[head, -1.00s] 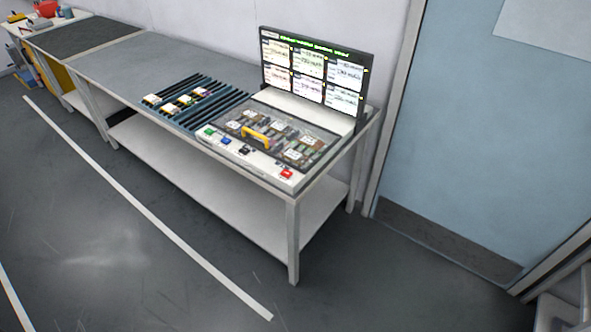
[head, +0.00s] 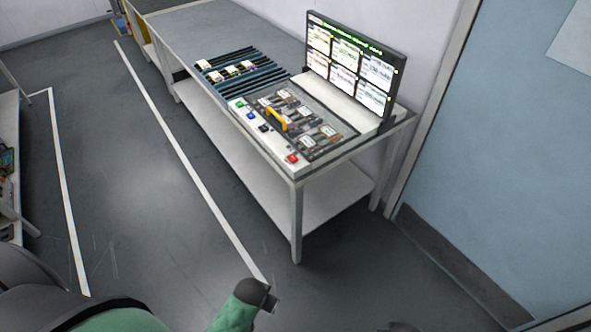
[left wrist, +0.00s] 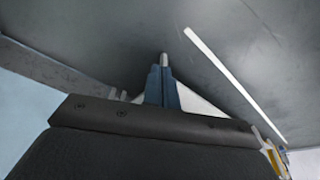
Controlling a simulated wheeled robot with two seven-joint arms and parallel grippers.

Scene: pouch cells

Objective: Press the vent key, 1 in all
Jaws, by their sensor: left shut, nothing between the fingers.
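The control panel on the workbench carries a row of coloured keys: a green key (head: 239,104), a blue key (head: 251,115), a black key (head: 264,128) and a red key (head: 292,158). Their labels are too small to read, so I cannot tell which is the vent key. My left gripper (left wrist: 164,62) is shut and empty in the left wrist view, over the floor. In the head view my left arm's dark end (head: 262,294) is low at the bottom, in front of the bench and apart from the keys. My right gripper is not seen.
A clear-covered tray with a yellow handle (head: 277,119) lies behind the keys. A screen (head: 350,66) stands at the back. A slotted rack (head: 249,72) with several cells is left of it. The bench (head: 190,29) has a lower shelf; the floor before it is clear.

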